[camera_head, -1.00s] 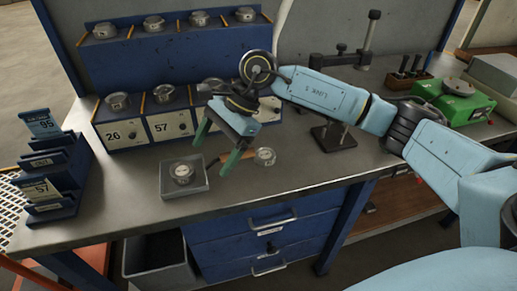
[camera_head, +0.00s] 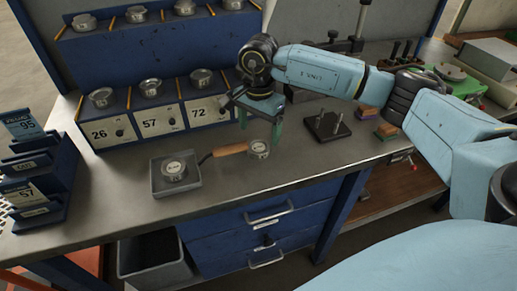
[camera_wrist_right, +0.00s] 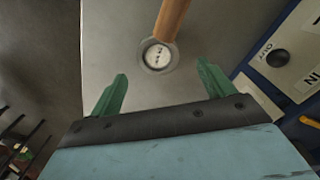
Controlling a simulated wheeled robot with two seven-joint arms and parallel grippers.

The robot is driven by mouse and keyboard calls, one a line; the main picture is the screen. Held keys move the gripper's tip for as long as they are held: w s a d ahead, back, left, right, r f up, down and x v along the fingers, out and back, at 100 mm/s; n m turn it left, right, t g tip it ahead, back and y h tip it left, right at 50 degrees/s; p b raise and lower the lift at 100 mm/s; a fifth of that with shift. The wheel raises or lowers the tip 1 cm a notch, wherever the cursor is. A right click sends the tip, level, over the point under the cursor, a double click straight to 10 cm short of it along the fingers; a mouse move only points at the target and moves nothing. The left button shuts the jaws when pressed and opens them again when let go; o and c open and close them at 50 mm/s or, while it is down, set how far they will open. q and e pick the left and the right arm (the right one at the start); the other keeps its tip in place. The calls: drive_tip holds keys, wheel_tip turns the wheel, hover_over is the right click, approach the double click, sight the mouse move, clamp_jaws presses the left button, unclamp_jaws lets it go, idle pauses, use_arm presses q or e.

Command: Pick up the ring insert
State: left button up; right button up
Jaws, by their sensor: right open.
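A small round metal piece with a pale marked face (camera_head: 258,149) lies on the bench at the end of a wooden handle (camera_head: 230,149). A similar round metal piece (camera_head: 175,170) sits in a shallow square tray (camera_head: 192,189) to its left. I cannot tell for sure which one is the ring insert. My right gripper (camera_head: 260,132) is open and empty, with its green fingers pointing down above the piece by the handle. In the right wrist view this piece (camera_wrist_right: 157,56) shows just beyond the gap between the fingertips (camera_wrist_right: 162,74). My left gripper is not in view.
A blue rack (camera_head: 160,112) marked 26, 57 and 72 holds metal cups behind. A dark block with pegs (camera_head: 326,125) stands right of the gripper. A card holder (camera_head: 40,180) is at left. The front bench strip is clear.

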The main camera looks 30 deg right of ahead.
sight(259, 146)
drive_tip(key=f, duration=0.5)
drive_tip(key=shift+s+a, duration=0.15)
drive_tip(key=shift+s, duration=0.05)
drive_tip(key=c, duration=1.3)
drive_tip(key=shift+c, duration=0.8)
drive_tip(key=shift+r, duration=0.1)
